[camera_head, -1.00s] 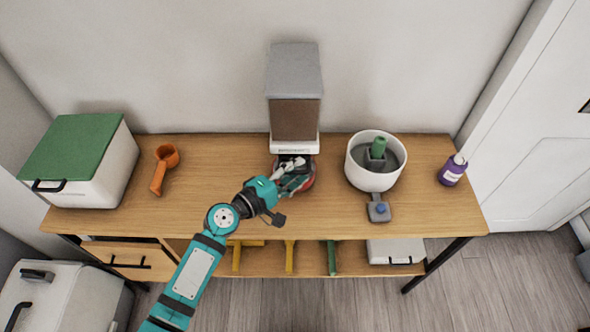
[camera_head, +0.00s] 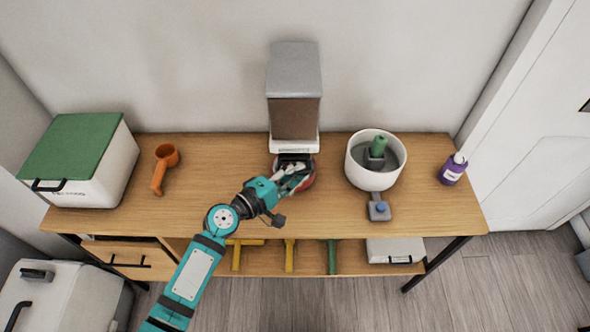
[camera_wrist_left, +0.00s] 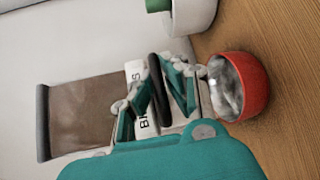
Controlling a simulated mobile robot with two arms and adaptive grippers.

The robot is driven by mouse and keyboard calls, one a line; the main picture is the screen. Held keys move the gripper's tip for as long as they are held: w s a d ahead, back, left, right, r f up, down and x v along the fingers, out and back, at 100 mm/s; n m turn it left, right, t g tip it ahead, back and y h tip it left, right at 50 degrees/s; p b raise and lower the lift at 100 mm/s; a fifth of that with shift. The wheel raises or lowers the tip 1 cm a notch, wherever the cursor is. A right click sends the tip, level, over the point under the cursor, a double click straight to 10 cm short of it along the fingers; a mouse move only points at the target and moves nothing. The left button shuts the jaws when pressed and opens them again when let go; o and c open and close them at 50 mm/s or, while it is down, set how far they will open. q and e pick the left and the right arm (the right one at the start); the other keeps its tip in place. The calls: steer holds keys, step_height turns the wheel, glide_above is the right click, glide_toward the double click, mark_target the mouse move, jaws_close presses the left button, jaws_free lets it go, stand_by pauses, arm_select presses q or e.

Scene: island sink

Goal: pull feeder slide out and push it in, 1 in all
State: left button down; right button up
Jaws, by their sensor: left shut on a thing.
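The feeder (camera_head: 294,118), a tall box with a grey lid, a brown window and a white base, stands at the back middle of the wooden table. My left gripper (camera_head: 293,176) is at the front of its base, shut on the feeder slide, which the fingers largely hide. In the left wrist view my left gripper (camera_wrist_left: 168,88) is against the white lettered base, with the brown window (camera_wrist_left: 85,115) behind. A red bowl (camera_head: 309,182) with a silvery inside sits right by the fingers; it also shows in the left wrist view (camera_wrist_left: 252,88). My right gripper is not in view.
A white pot (camera_head: 366,178) with a green-handled thing inside stands to the right, a small grey block with a blue knob (camera_head: 379,208) before it. An orange scoop (camera_head: 160,175) and a green-lidded box (camera_head: 95,170) are left. A purple bottle (camera_head: 452,172) is far right.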

arm_select(q)
steer(key=s, duration=0.3)
steer(key=shift+r, duration=0.15)
steer(key=c, duration=1.4)
jaws_free()
steer(key=v, duration=1.2)
steer(key=shift+s, duration=0.1)
